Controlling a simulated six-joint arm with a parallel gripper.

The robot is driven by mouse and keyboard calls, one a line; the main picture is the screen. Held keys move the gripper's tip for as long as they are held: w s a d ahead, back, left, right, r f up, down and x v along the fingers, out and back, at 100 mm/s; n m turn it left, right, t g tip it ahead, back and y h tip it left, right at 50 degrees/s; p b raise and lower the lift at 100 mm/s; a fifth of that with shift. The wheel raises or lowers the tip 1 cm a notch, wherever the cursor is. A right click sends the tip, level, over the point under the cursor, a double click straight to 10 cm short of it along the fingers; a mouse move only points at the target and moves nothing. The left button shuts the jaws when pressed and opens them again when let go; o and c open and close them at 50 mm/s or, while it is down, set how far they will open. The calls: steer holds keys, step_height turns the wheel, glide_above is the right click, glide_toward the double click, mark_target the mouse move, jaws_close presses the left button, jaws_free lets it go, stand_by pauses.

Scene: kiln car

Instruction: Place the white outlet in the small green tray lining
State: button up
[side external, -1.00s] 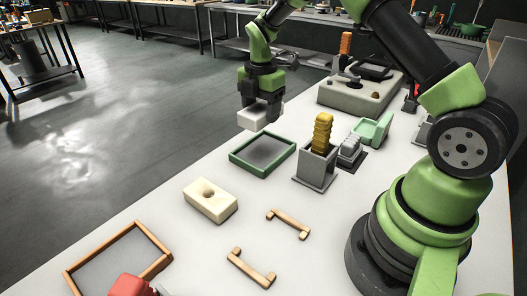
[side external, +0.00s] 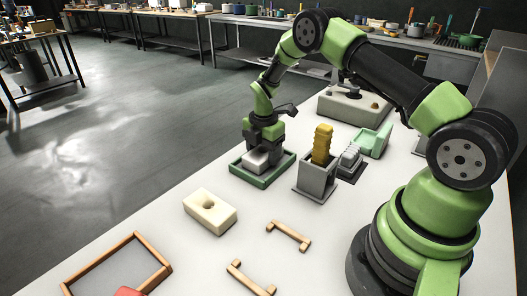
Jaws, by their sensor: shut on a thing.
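The white outlet (side external: 256,160) is a small white block held low in my gripper (side external: 263,150). My gripper is shut on it and points down over the small green tray (side external: 274,178). The tray is a shallow green frame with a grey lining, lying on the white table. The outlet is within the tray's outline in this view. I cannot tell whether its underside touches the lining. My gripper and the outlet hide much of the tray's inside.
A grey holder (side external: 316,181) with a yellow ridged piece (side external: 322,143) stands close right of the tray. A cream block with a hole (side external: 210,211), wooden handles (side external: 289,235) and a wooden-framed tray (side external: 154,247) lie nearer. A large beige box (side external: 352,107) stands behind.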

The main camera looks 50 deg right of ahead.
steer(key=shift+f, duration=0.15)
steer(key=o, duration=0.9)
